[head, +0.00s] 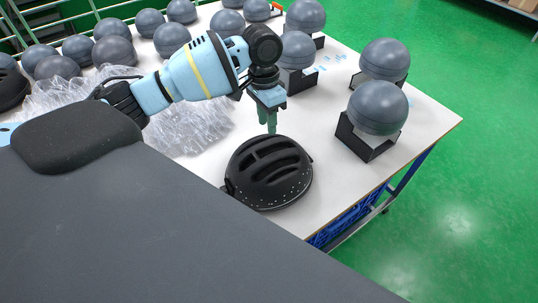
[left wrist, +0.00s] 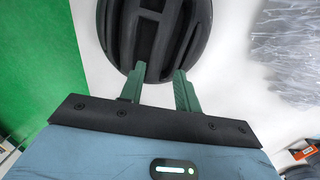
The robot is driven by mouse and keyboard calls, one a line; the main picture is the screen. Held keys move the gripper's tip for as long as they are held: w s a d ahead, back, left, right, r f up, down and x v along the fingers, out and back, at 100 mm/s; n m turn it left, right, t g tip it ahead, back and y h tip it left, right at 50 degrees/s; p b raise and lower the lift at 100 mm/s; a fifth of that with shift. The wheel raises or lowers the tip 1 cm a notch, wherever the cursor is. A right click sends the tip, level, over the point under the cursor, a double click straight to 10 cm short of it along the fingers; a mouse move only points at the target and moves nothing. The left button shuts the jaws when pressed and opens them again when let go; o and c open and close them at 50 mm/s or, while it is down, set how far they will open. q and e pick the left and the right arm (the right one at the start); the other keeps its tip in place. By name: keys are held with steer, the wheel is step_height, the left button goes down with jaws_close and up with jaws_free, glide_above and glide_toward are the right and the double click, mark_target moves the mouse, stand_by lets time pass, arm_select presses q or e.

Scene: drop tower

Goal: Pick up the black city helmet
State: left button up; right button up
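The black city helmet (head: 268,172) lies dome up on the white table near its front edge, with long vents and small light dots along its rim. My left gripper (head: 268,122) points down at the helmet's far side, close to its edge. In the left wrist view, the helmet (left wrist: 155,35) fills the top middle. The two green fingers of my left gripper (left wrist: 160,78) stand apart there, with their tips at the helmet's edge. Whether they touch it I cannot tell. Nothing shows clasped between them. My right gripper is not in view.
Grey spheres on black stands, one at the right (head: 378,108), line the table's right side; several more fill the back. Crumpled clear plastic (head: 195,125) lies left of the helmet. The white table (head: 335,185) is bare right of the helmet. Green floor (head: 460,190) lies beyond.

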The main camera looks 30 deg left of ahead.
mark_target(269, 142)
arm_select(q)
steer(key=shift+s+d, duration=0.1)
steer(key=shift+s, duration=0.1)
steer(key=shift+s+d+f, duration=0.1)
steer(key=shift+f, duration=0.15)
steer(key=shift+d+f, duration=0.15)
steer(key=shift+f, duration=1.65)
steer(key=shift+d+f, duration=0.15)
steer(key=shift+f, duration=1.65)
steer(key=shift+c, duration=0.4)
jaws_close()
steer(key=shift+r, duration=0.1)
